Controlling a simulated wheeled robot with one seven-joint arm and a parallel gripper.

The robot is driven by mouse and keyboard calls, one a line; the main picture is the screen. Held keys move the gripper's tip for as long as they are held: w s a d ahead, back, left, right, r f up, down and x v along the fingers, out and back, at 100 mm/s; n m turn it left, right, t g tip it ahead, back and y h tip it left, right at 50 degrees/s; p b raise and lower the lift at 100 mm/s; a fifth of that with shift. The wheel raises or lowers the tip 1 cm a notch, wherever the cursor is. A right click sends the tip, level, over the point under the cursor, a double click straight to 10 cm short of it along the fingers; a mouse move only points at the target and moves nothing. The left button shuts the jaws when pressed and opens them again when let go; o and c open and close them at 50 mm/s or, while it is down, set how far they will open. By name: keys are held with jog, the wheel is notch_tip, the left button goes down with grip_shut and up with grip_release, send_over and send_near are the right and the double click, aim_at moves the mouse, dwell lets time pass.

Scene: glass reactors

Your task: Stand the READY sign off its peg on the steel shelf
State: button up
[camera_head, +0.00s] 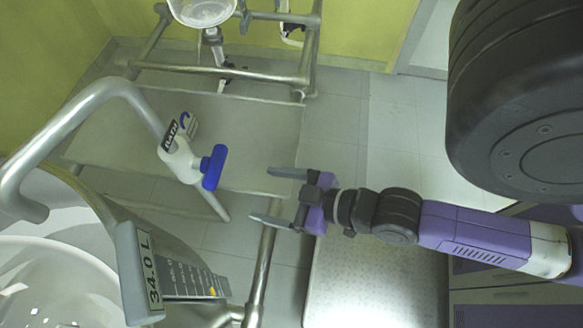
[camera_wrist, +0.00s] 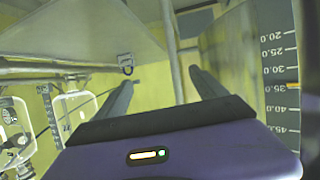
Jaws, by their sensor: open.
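My gripper (camera_head: 262,195) is open and empty, its two fingers apart and pointing left in the head view. In the wrist view my gripper (camera_wrist: 160,79) also has nothing between its fingers. I cannot make out a sign reading READY in either view. A small dark hook-like piece (camera_wrist: 127,67) shows ahead of the left finger in the wrist view; I cannot tell whether it is the peg. A flat grey shelf plate (camera_head: 245,125) spans the tube frame at upper middle. A brushed steel top (camera_head: 375,275) lies below my arm. I cannot tell which is the steel shelf.
A white valve with a blue handle (camera_head: 214,167) stands left of my gripper, with a dark label (camera_head: 170,135) beside it. Metal tubes (camera_head: 262,260) run near my lower finger. Open floor (camera_head: 395,130) lies upper right.

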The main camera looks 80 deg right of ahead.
jog(key=s+a+r+n+t+y, duration=0.1)
jog(key=s+a+r, duration=0.3)
jog(key=r, duration=0.3)
jog(key=shift+s+t+y, duration=0.4)
jog(key=shift+s, duration=0.05)
jog(key=shift+f, duration=0.1)
